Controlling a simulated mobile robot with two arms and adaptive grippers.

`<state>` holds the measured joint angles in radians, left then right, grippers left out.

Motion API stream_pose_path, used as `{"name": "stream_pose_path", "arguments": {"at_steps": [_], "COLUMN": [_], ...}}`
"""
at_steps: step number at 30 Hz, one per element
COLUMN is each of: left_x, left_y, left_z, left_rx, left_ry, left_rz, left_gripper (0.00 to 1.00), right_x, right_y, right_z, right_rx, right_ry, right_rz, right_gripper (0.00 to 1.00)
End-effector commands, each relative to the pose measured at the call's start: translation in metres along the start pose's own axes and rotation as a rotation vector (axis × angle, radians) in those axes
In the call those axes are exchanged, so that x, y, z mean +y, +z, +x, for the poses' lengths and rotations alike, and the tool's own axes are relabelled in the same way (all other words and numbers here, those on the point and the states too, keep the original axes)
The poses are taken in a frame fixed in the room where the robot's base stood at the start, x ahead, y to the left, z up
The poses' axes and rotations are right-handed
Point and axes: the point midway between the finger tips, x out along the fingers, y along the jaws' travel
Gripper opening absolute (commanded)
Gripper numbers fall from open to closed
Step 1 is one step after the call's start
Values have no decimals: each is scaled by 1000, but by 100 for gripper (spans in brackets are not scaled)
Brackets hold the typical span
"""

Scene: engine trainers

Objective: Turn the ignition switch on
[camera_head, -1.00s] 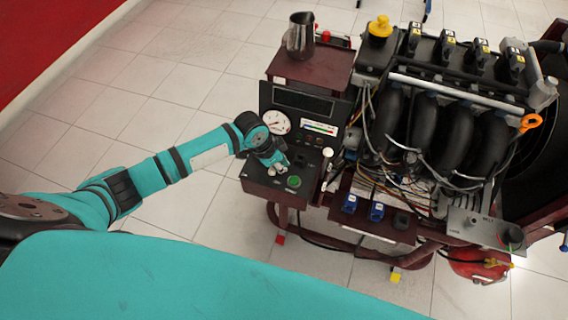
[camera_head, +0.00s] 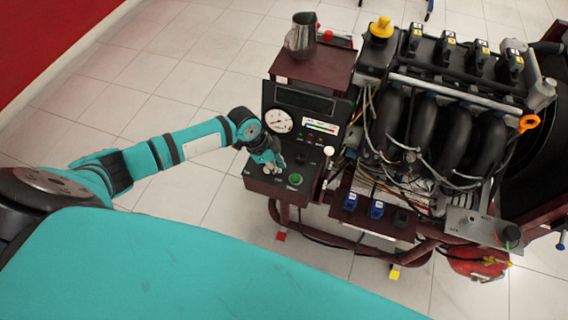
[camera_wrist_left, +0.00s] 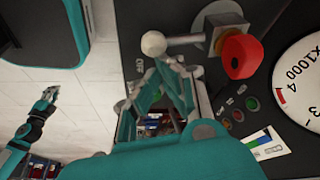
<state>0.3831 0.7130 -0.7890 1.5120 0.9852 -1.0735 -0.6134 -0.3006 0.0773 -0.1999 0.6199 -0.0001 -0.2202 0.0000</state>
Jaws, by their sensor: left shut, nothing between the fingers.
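The dark control panel (camera_head: 258,184) of the engine trainer is left of the engine. It carries a green button (camera_head: 295,179), a white ball-ended lever (camera_head: 328,151) and a round gauge (camera_head: 279,121). My left gripper (camera_head: 276,164) is shut and empty, over the panel just left of and above the green button. In the left wrist view my left gripper (camera_wrist_left: 172,70) sits near the white ball (camera_wrist_left: 153,43) and a red knob (camera_wrist_left: 240,55). I cannot make out the ignition switch for certain; the gripper covers part of the panel. My right gripper (camera_wrist_left: 48,96) shows small at the left of that view.
A metal jug (camera_head: 300,36) stands on the raised shelf behind the panel. The engine (camera_head: 430,130) with loose wires is to the right. Blue connectors (camera_head: 376,208) sit in front of it. Tiled floor (camera_head: 170,90) left of the panel is clear.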

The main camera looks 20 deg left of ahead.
Motion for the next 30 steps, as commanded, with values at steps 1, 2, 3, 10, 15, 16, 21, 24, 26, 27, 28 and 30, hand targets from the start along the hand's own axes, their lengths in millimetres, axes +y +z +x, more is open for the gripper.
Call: {"name": "stream_pose_path", "arguments": {"at_steps": [1, 2, 3, 10, 15, 16, 21, 24, 26, 27, 28, 30], "left_x": [0, 0, 0, 1, 1, 1, 0, 0, -1, -1, -1, -2], "left_y": [4, 6, 8, 17, 22, 23, 29, 32, 34, 35, 36, 38], "left_z": [-1, -1, -2, -4, -6, -6, -8, -10, -10, -11, -11, -12], "left_rx": [-2, -2, -2, -2, 0, -1, -1, -2, -1, -1, -1, 0], "left_ry": [7, 11, 17, 55, 84, 89, 116, 134, 144, 151, 156, 166], "left_rz": [18, 30, 49, 154, 234, 248, 328, 374, 403, 422, 436, 468], "left_gripper": [0, 0, 0, 0, 0, 0, 0, 0, 0, 0, 0, 0], "right_x": [0, 0, 0, 2, 3, 3, 3, 3, 3, 3, 3, 3], "right_y": [0, 0, 0, 1, 2, 2, 2, 2, 2, 2, 2, 2], "right_z": [1, 1, 1, 6, 10, 11, 16, 18, 20, 20, 21, 22], "right_rx": [0, 0, 0, -1, -1, -1, -1, -1, -1, -1, -1, 0], "right_ry": [0, 0, 1, 3, 4, 4, 4, 4, 4, 4, 4, 4], "right_rz": [0, 0, 0, -1, -2, -2, -2, -2, -2, -2, -2, -2], "right_gripper": [0, 0, 0, 0, 0, 0, 0, 0, 0, 0, 0, 0]}}
